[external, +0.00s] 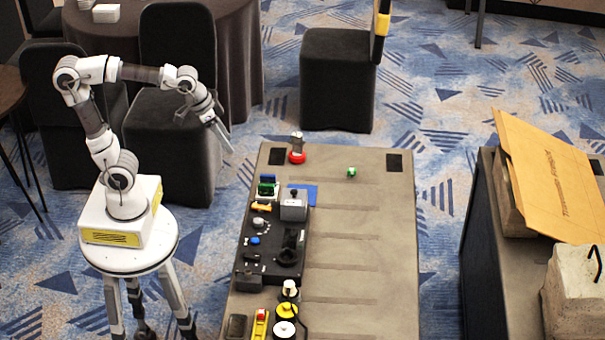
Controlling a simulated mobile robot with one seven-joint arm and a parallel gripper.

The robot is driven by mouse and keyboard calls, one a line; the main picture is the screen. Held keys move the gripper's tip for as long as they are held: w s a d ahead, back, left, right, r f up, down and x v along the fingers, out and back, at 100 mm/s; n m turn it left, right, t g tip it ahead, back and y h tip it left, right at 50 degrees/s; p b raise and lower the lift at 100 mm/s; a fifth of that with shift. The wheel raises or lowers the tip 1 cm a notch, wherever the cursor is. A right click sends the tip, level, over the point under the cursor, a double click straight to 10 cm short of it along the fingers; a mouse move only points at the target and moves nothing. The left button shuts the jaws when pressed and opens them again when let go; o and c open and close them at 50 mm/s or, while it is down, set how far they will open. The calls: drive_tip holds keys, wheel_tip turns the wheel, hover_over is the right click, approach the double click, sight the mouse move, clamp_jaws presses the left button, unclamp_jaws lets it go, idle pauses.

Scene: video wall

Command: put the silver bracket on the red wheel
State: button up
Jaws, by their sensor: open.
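The red wheel (297,157) is at the far end of the grey table, left of its middle. My gripper (226,140) is open and empty. It hangs in the air left of the table, pointing down and to the right, well apart from the wheel and the silver piece.
A black panel (268,270) with knobs and small parts lies along the table's left side. The table's right half (365,250) is mostly clear. A black chair (338,80) stands beyond the table.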

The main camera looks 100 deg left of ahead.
drive_tip(key=s+d+f+m+h, duration=0.1)
drive_tip(key=s+d+f+m, duration=0.2)
drive_tip(key=s+d, duration=0.3)
drive_tip(key=s, duration=0.4)
drive_tip(key=shift+s+d, duration=0.15)
drive_tip(key=shift+r, duration=0.1)
wheel_tip(320, 180, up, 7)
drive_tip(key=p, duration=0.7)
drive_tip(key=shift+r, duration=0.2)
